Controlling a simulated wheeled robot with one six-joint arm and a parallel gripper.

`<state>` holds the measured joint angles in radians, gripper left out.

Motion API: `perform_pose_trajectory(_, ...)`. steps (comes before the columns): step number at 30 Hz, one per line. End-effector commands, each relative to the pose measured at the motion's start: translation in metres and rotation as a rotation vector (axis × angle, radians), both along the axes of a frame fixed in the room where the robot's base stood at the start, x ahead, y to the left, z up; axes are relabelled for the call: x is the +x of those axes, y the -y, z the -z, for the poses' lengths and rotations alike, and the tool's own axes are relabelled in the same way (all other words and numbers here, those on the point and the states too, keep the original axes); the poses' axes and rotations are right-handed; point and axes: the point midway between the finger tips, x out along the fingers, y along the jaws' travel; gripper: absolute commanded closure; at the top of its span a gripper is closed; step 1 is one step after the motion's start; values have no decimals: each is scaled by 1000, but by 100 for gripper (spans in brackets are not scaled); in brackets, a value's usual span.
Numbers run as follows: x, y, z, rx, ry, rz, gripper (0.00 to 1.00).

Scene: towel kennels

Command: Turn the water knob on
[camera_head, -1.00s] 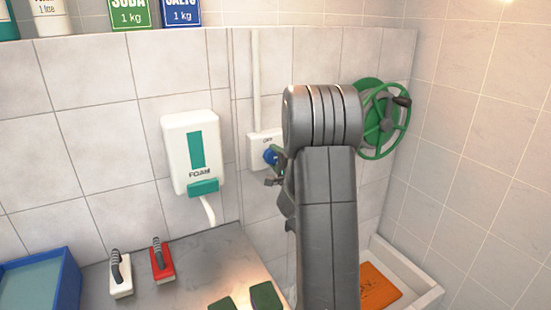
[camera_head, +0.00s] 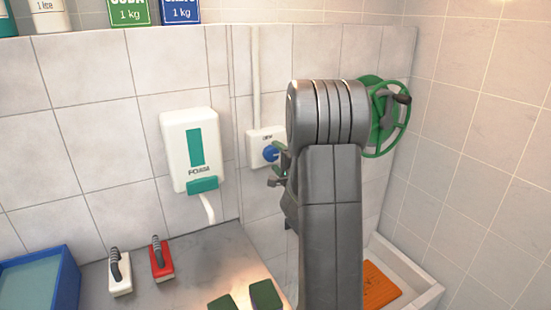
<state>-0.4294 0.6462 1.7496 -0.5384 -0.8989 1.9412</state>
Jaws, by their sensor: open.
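The blue water knob (camera_head: 270,153) is on the front of a white wall box (camera_head: 254,142) with a pipe running up from it. Small dark lettering shows above the knob, too small to read surely. My gripper (camera_head: 279,170) is just right of and below the knob, partly hidden behind my arm. Its jaws are open with nothing seen between them. The knob's left side and face are clear. I cannot tell whether a finger touches its right edge.
A white foam dispenser (camera_head: 190,150) hangs left of the box. A green hose reel (camera_head: 388,118) is on the wall behind my arm. Brushes (camera_head: 161,258), green blocks (camera_head: 265,297) and a blue tub (camera_head: 70,285) are below. An orange mat (camera_head: 379,286) lies in a basin.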

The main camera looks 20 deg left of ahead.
Motion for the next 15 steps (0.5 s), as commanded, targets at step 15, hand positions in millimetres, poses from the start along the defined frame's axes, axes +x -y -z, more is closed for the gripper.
perform_pose_trajectory(15, -71, 80, 1, 1, -1, 3, 30)
